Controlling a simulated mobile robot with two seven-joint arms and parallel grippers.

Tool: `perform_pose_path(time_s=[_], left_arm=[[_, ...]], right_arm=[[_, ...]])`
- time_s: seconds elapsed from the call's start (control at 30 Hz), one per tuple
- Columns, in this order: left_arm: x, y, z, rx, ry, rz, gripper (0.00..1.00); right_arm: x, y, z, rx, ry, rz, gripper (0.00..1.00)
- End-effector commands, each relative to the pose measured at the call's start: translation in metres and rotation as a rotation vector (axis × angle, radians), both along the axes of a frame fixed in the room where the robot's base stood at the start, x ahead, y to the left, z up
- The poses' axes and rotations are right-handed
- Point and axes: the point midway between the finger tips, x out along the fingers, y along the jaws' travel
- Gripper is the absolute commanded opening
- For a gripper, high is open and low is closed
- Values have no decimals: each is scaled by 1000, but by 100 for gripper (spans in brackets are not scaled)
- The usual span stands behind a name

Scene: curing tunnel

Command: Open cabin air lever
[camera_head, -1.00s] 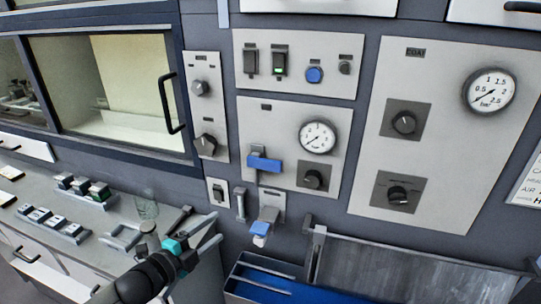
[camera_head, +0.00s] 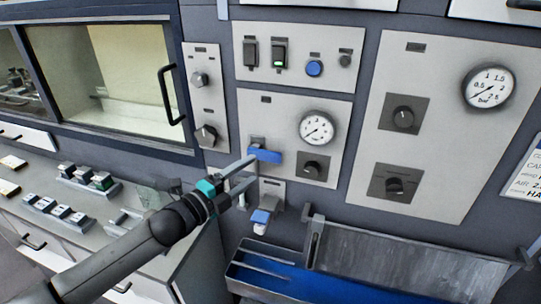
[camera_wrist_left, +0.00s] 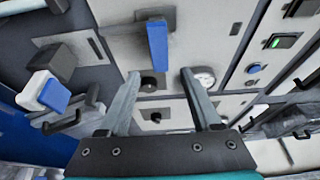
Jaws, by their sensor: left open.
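A blue lever (camera_head: 265,155) lies across its valve, to the right, on the light panel with a round gauge; the label above is too small to read. My left gripper (camera_head: 254,171) is open and empty, just below and left of this lever. In the left wrist view the blue lever (camera_wrist_left: 157,46) shows ahead, beyond and between the open fingertips (camera_wrist_left: 160,75), with no contact visible. A second blue-handled valve (camera_head: 262,216) sits lower, below the gripper; it also shows at the left of the wrist view (camera_wrist_left: 53,95). My right gripper is not in view.
A gauge (camera_head: 317,128) and dark knob (camera_head: 313,167) are right of the lever. Switches and a blue button (camera_head: 314,68) are above. A blue-lined tray (camera_head: 262,280) juts out below. A counter with small blocks (camera_head: 55,208) and a glass (camera_head: 149,196) is at left.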

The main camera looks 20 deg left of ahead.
Motion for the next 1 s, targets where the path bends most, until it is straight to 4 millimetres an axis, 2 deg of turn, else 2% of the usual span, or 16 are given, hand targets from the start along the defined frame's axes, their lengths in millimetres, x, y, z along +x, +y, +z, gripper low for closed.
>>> perform_pose_path(time_s=[0.4, 0.6, 1.0], left_arm=[[51, -23, 2, -2, -1, 1, 65], [70, -32, 0, -1, 0, 1, 65], [79, -36, 0, 0, 0, -1, 65]], right_arm=[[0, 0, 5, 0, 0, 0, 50], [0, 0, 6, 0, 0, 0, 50], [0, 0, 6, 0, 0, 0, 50]])
